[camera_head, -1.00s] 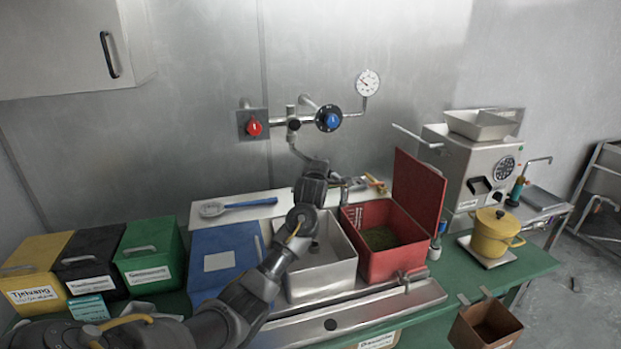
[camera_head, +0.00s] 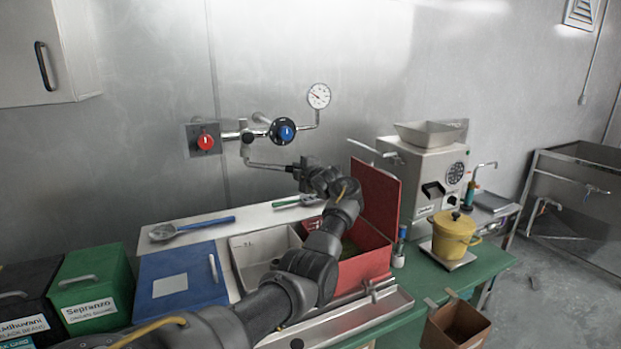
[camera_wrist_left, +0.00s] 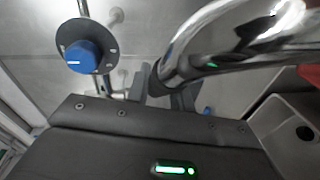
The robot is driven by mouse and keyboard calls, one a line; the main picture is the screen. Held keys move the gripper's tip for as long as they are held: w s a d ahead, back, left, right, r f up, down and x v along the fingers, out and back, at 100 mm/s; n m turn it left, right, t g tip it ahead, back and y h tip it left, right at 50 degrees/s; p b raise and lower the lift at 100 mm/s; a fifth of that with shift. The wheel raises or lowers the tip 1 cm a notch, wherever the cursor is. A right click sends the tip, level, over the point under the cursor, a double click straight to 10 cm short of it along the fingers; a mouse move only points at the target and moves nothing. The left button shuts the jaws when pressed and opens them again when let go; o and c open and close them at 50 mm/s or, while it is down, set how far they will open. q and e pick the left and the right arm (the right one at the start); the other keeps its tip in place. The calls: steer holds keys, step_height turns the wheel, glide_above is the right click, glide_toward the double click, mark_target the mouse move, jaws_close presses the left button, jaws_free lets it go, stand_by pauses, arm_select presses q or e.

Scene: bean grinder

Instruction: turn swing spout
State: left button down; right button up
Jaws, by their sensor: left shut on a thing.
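The chrome swing spout (camera_head: 268,166) hangs below the wall tap and points to the right, nearly along the wall. My left gripper (camera_head: 297,171) is shut on the spout near its outer end, above the counter's back edge. In the left wrist view the spout's shiny curved pipe (camera_wrist_left: 232,36) runs past the left gripper's fingers (camera_wrist_left: 168,88), which close around its darker end. My arm hides part of the area under the spout. The red knob (camera_head: 206,142) and blue knob (camera_head: 283,131) flank the spout's joint. My right gripper is not in view.
Below are a pale metal basin (camera_head: 244,246) and a red box (camera_head: 372,265) with its lid raised, both partly behind my arm. A blue-handled scoop (camera_head: 190,229) lies at the left. A grinder (camera_head: 425,175) and a yellow pot (camera_head: 455,232) stand to the right.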

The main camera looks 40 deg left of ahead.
arm_select(q)
steer(key=shift+f, duration=0.1)
stand_by(0.3)
steer(key=c, duration=1.2)
jaws_free()
steer(key=shift+w+a, duration=0.1)
steer(key=shift+a, duration=0.05)
steer(key=shift+c, duration=0.2)
steer(key=b+v, duration=0.3)
steer(key=v, duration=0.8)
steer(key=shift+a, duration=0.1)
